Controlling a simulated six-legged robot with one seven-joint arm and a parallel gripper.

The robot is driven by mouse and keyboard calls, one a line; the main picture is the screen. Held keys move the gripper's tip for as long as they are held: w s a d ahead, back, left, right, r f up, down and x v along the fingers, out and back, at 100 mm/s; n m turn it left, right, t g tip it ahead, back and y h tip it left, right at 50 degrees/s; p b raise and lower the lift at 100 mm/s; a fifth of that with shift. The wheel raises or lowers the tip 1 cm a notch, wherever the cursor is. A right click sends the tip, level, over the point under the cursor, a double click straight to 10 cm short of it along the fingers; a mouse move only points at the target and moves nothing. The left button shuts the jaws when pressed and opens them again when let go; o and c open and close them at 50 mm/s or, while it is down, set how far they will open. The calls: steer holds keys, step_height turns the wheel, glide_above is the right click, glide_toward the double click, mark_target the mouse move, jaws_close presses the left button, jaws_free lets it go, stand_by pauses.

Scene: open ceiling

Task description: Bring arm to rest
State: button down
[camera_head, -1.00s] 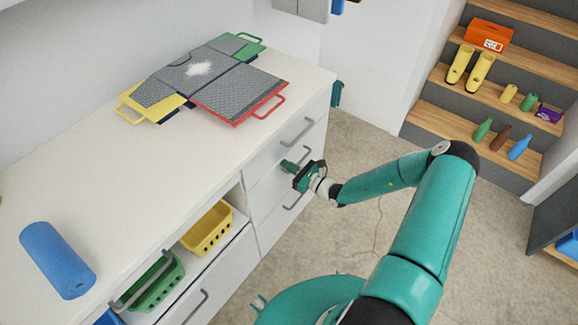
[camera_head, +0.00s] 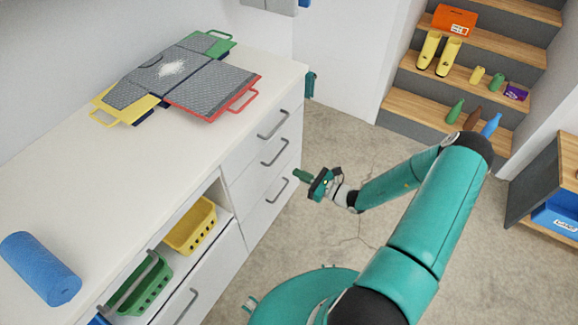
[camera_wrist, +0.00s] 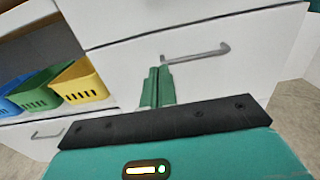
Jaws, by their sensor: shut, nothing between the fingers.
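My gripper (camera_head: 301,176) is at the end of my teal arm, in front of the white drawer cabinet (camera_head: 236,150). Its green fingers are together with nothing between them. They also show in the wrist view (camera_wrist: 157,87), pointing at a white drawer front with a grey handle (camera_wrist: 196,54).
The white counter (camera_head: 120,170) bears cutting boards (camera_head: 215,82) and a blue roll (camera_head: 40,268). Steps with boots and bottles (camera_head: 455,112) stand at the back right.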

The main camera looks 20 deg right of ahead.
steer(key=shift+s+d, duration=0.1)
steer(key=shift+s, duration=0.05)
steer(key=s+a+r+n+g+h, duration=0.1)
steer(key=s+a+r+n+g, duration=0.25)
steer(key=r+n, duration=0.3)
steer(key=s+a+r+n+g, duration=0.2)
steer(key=a+r+n+g, duration=0.1)
steer(key=r+n+g, duration=0.3)
steer(key=s+a+r+n+g+h, duration=0.1)
steer(key=s+a+r+n+g, duration=0.15)
steer(key=r+n+g, duration=0.35)
steer(key=s+r+n+t+h, duration=0.3)
steer(key=s+r, duration=0.4)
steer(key=r, duration=0.4)
steer(key=s+a+r+n+t+h, duration=0.1)
steer(key=s+r+n+t+h, duration=0.3)
steer(key=r, duration=0.7)
steer(key=s+n+h, duration=0.2)
steer(key=s+n, duration=0.1)
steer(key=shift+s+a, duration=0.3)
